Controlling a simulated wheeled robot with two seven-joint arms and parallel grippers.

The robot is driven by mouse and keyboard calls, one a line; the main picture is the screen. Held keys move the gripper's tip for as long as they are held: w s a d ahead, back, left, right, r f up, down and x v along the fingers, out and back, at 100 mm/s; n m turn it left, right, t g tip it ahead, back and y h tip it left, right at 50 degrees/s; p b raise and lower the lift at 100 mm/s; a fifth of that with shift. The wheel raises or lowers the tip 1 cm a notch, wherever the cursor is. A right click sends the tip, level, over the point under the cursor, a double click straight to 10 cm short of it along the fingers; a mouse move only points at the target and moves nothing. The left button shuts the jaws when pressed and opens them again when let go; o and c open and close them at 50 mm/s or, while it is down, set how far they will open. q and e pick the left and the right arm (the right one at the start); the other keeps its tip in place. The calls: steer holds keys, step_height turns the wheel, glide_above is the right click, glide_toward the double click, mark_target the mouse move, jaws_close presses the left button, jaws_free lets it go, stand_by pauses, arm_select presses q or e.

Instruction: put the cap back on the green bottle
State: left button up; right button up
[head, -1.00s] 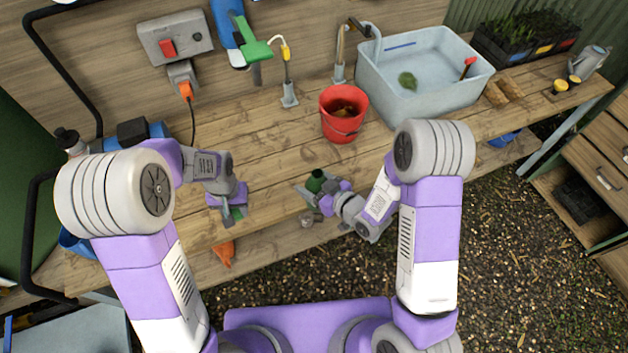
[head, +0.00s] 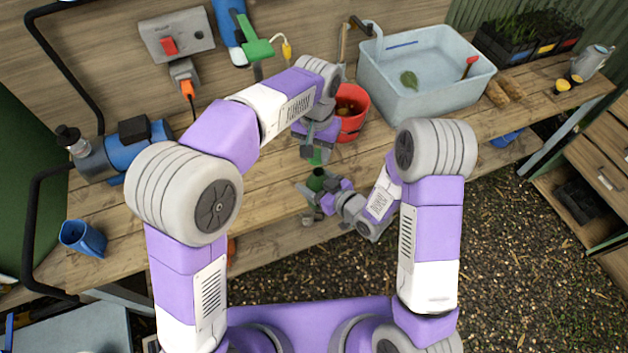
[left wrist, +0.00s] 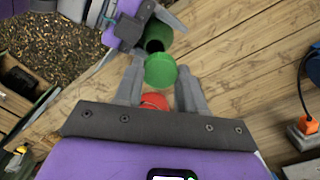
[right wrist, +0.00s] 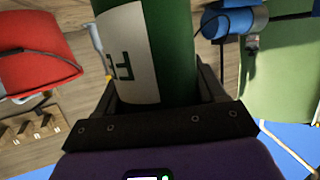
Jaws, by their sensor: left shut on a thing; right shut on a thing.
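The green bottle (head: 316,182) is held upright over the front of the bench by my right gripper (head: 325,190). Its white label shows in the right wrist view, where the bottle (right wrist: 175,45) stands between the fingers. My left gripper (head: 315,155) is shut on the light green cap (head: 316,160). The cap also shows between the fingertips in the left wrist view (left wrist: 160,72). There the bottle's dark open mouth (left wrist: 155,45) lies just beyond the cap. In the head view the cap is a little above the bottle and looks apart from it; the exact gap is hard to judge.
A red bucket (head: 352,125) stands close behind my left gripper, partly hidden. A pale blue basin (head: 425,90) is at the back right. A blue bench machine (head: 138,148) and a blue cup (head: 83,238) are on the left. The middle-left bench top is clear.

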mark_target(319, 169)
arm_select(q)
steer(key=shift+s+d+r, duration=0.1)
steer(key=shift+d+r, duration=0.25)
steer(key=shift+f, duration=0.1)
steer(key=shift+f, duration=1.9)
steer(key=shift+f, duration=0.9)
steer(key=shift+a+f, duration=0.1)
steer(key=shift+f, duration=0.8)
steer(key=shift+r, duration=0.1)
steer(key=o, duration=1)
steer(key=shift+s, duration=0.1)
